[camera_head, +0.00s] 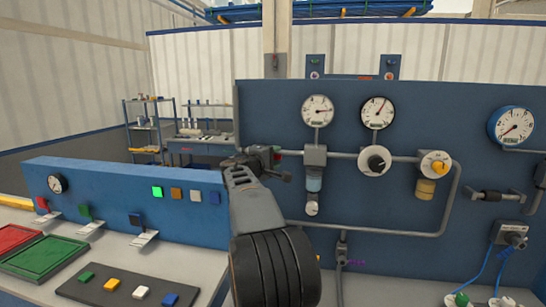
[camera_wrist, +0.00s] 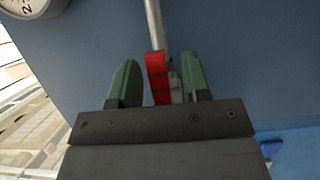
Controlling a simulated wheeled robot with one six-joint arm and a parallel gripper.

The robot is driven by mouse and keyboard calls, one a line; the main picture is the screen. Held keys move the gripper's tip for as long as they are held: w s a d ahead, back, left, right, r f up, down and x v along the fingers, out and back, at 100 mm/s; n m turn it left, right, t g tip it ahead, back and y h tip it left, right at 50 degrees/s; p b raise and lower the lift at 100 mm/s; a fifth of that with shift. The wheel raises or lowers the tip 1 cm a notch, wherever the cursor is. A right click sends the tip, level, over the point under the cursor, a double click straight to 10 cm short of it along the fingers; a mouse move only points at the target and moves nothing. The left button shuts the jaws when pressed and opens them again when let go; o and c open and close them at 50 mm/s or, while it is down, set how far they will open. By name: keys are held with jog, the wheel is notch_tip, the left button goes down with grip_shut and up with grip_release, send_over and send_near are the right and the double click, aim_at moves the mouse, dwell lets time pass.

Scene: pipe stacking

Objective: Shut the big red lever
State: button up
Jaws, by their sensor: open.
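The red lever (camera_wrist: 158,78) shows in the wrist view between the two green fingers of my open gripper (camera_wrist: 157,72). Narrow gaps show on both sides of it, and I cannot tell whether either finger touches it. A grey pipe (camera_wrist: 154,22) runs up from its top end. In the head view my gripper (camera_head: 264,157) is at the left end of the pipework on the blue panel.
The blue panel (camera_head: 420,120) carries gauges, a black knob (camera_head: 375,161), a yellow knob (camera_head: 437,164) and grey pipes close to my gripper. A lower blue panel (camera_head: 120,195) with coloured squares stands at left. A shelf (camera_head: 142,130) stands in the background.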

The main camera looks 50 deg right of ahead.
grip_shut()
dwell(0.4)
